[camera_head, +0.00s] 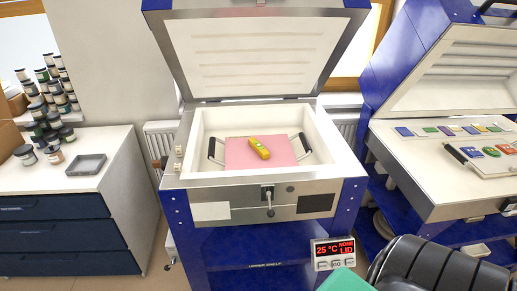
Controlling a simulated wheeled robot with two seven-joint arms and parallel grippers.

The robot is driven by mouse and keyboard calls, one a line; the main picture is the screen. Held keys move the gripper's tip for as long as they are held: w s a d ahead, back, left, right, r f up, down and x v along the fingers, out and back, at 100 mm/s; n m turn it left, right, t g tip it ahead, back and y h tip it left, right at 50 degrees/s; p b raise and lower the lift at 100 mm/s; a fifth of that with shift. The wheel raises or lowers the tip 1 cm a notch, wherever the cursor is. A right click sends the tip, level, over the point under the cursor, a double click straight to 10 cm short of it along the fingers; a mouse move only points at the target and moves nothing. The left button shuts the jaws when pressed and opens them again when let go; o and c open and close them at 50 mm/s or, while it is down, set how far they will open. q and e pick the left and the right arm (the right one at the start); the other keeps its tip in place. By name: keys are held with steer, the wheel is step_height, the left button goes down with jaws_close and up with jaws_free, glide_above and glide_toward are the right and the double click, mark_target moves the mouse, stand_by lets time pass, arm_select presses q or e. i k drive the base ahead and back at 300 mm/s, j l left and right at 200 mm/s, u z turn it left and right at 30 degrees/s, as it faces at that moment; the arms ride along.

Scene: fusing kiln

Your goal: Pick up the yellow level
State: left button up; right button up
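The yellow level (259,148) is a small bar lying on a flat pink board (239,160) inside the open kiln (187,183). It lies at a slant, right of the board's middle, with a greenish patch on its top. Dark handles (213,149) stand at the left and right sides of the board. Neither of my grippers shows. A dark, rounded part at the bottom right looks like one of my arm links, in front of the kiln's right side.
The kiln lid (255,52) stands raised at the back. A display (333,252) at the front reads 25 °C. A white counter (88,183) with jars (55,155) and a grey tray (86,165) is at left. A second open kiln (440,165) with colored tiles is at right.

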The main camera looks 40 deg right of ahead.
mark_target(260, 149)
steer(key=k+l+z, duration=0.2)
steer(key=z, duration=1.05)
